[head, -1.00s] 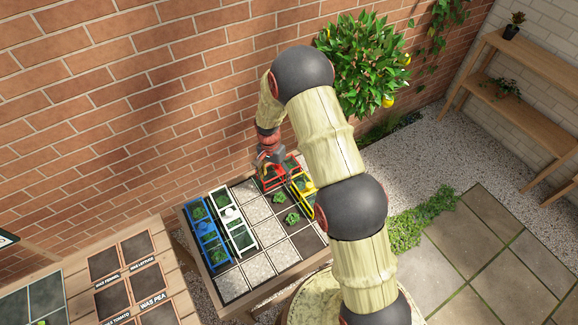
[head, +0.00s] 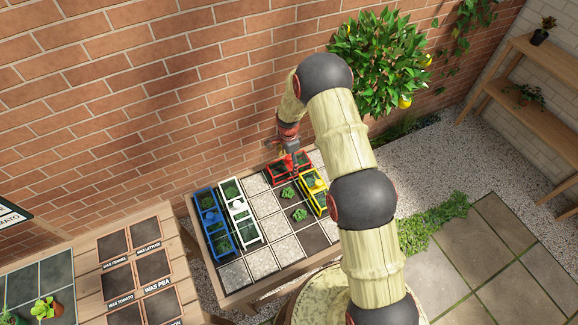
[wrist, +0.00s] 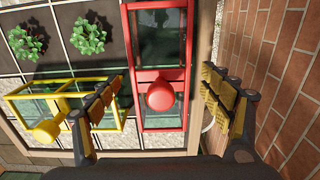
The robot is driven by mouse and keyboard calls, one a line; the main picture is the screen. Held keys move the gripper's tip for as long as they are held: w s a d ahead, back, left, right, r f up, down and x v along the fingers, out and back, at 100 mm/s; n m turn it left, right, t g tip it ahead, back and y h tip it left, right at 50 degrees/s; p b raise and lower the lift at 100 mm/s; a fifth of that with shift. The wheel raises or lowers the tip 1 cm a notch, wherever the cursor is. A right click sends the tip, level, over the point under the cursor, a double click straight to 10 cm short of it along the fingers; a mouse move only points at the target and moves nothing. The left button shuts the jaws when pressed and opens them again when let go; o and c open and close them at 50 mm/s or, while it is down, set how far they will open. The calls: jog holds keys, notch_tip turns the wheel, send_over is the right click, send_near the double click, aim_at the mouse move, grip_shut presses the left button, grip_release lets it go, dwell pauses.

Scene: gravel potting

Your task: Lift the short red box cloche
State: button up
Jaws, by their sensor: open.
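The short red box cloche (head: 280,170) sits at the far end of the planter table, by the brick wall. It has a red frame, glassy panels and a round red knob (wrist: 160,96) on top. My gripper (wrist: 161,95) is open in the wrist view. Its two fingers stand left and right of the knob, apart from it. In the head view my gripper (head: 296,158) is above the cloche and partly hides it.
A yellow cloche (head: 313,188) stands close by the red one, near my left finger in the wrist view. White (head: 240,212) and blue (head: 213,225) cloches stand at the left. Green seedlings (head: 300,215) grow in uncovered squares. The brick wall (wrist: 285,70) is close.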

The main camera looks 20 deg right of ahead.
aim_at(289, 163)
jog(key=shift+d+f, duration=0.1)
jog(key=shift+f, duration=1.45)
jog(key=shift+c, duration=1.4)
jog(key=c, duration=1.1)
